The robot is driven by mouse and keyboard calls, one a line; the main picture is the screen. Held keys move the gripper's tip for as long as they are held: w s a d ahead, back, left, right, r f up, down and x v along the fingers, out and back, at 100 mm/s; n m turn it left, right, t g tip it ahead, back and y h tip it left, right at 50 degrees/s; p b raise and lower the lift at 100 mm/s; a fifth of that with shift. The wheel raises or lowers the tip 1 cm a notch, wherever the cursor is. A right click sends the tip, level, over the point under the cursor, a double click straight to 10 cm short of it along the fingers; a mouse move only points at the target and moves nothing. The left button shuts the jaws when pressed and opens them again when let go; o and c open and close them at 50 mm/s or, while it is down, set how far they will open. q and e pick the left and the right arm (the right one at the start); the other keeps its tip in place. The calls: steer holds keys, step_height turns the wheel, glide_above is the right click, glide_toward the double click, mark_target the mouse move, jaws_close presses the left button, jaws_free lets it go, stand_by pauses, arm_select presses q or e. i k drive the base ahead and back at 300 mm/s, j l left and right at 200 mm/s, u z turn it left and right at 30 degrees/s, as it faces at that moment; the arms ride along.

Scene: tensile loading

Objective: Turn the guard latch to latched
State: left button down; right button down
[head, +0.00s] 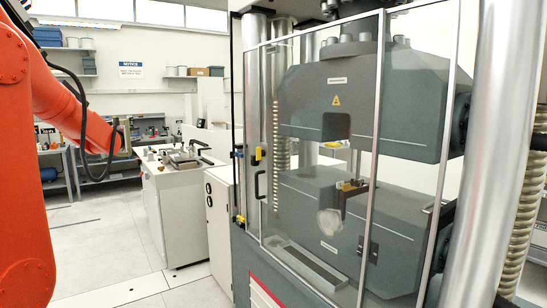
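The clear guard door (320,60) of the testing machine stands across the front of its grey grip heads and looks closed. A small yellow and black fitting (257,156), which may be the guard latch, sits near the door's left edge. I cannot tell its turn position. A black door handle (259,185) is just below it. My orange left arm comes in from the left. Its dark end, likely my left gripper (124,140), is well to the left of the door and apart from it; its fingers are too small to read. My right gripper is not in view.
Another yellow fitting (239,220) is on the machine's left edge. A white cabinet (180,215) with small parts on top stands left of the machine. Thick metal columns (490,130) flank the guard. The grey floor (110,240) between my arm and the cabinet is clear.

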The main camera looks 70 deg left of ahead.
mark_target(260, 153)
steer(key=u, duration=2.35)
